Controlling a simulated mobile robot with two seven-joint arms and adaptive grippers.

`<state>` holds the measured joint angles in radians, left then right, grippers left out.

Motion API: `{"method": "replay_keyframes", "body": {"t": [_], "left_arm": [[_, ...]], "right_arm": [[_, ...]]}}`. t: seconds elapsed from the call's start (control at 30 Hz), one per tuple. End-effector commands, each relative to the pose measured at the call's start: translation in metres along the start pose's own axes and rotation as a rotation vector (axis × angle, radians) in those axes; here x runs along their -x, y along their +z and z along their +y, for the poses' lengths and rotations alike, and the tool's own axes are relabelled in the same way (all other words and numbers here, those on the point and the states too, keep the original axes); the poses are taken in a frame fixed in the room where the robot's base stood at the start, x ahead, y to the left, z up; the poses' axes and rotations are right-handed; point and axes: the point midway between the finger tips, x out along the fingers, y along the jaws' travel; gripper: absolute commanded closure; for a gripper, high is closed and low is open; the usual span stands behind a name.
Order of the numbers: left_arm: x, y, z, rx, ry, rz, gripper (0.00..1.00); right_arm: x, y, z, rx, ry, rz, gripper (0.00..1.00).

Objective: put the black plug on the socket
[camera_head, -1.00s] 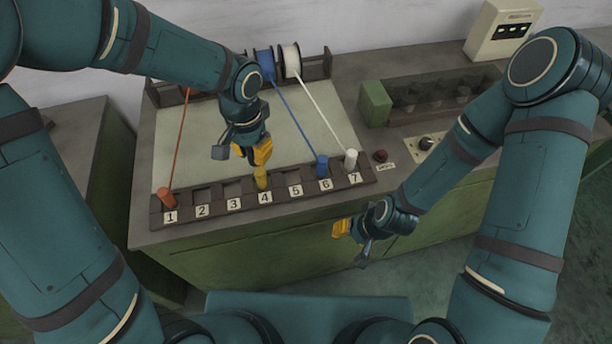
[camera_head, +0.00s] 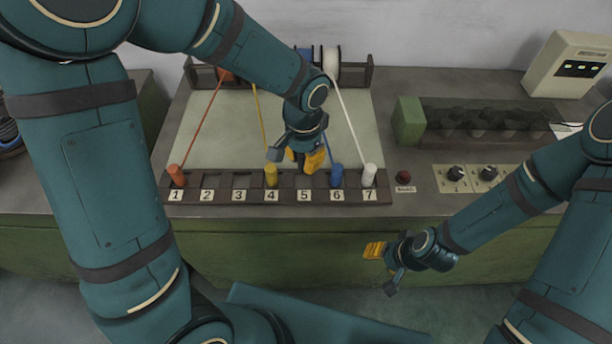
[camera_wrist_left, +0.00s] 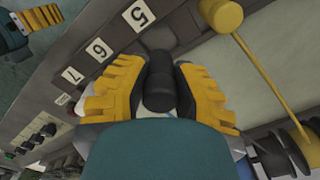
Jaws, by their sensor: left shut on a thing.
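The black plug (camera_wrist_left: 158,85) shows in the left wrist view between the yellow fingers of my left gripper (camera_wrist_left: 158,95), which is shut on it. In the head view my left gripper (camera_head: 308,160) hangs over the board just behind slot 5, and the plug is mostly hidden by the fingers. The socket row (camera_head: 222,183) runs along the board's front edge with number tiles 1 to 7. The tile for 5 (camera_head: 304,196) lies in front of the gripper. Whether the plug touches the row cannot be told. My right gripper (camera_head: 375,251) is in front of the bench, away from the row.
An orange plug (camera_head: 177,175) stands at 1, a yellow plug (camera_head: 271,175) at 4, a blue plug (camera_head: 337,176) at 6 and a white plug (camera_head: 369,175) at 7. Cords run back to spools (camera_head: 331,65). Slots 2 and 3 look empty. A red button (camera_head: 403,177) sits to the right.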

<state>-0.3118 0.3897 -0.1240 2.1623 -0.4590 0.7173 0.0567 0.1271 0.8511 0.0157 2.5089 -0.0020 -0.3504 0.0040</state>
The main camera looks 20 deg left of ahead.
Motion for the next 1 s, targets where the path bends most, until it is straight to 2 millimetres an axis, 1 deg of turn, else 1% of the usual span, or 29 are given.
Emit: {"method": "replay_keyframes", "body": {"t": [0.03, 0.27, 0.4, 0.5, 0.73, 0.87, 0.9, 0.97, 1.0], "left_arm": [[-0.009, 0.0, 0.0, 0.0, 0.0, -0.002, 1.0], [-0.025, 0.0, 0.0, 0.001, 0.0, 0.0, 1.0], [-0.045, 0.0, 0.0, 0.001, 0.0, -0.002, 1.0], [-0.056, 0.0, 0.0, -0.001, 0.0, -0.002, 1.0], [-0.055, 0.0, 0.0, 0.0, -0.001, 0.002, 1.0], [-0.059, 0.0, 0.0, 0.0, -0.001, 0.001, 1.0], [-0.059, 0.0, 0.0, 0.0, -0.001, 0.001, 0.71], [-0.058, 0.0, 0.0, 0.0, -0.001, 0.001, 0.5], [-0.058, 0.0, 0.0, 0.0, -0.001, 0.001, 0.48]], "right_arm": [[-0.004, 0.0, 0.001, 0.0, 0.0, 0.001, 0.53], [-0.007, -0.001, 0.003, 0.0, 0.0, 0.004, 0.53], [-0.013, -0.001, 0.005, 0.0, 0.0, 0.006, 0.53], [-0.015, -0.002, 0.006, 0.001, 0.001, 0.008, 0.53], [-0.015, -0.002, 0.006, 0.001, 0.001, 0.008, 0.53], [-0.017, -0.002, 0.007, 0.001, 0.001, 0.009, 0.53], [-0.018, -0.002, 0.007, 0.001, 0.001, 0.01, 0.53], [-0.017, -0.002, 0.006, 0.001, 0.001, 0.009, 0.53], [-0.017, -0.002, 0.006, 0.001, 0.001, 0.009, 0.53]]}}
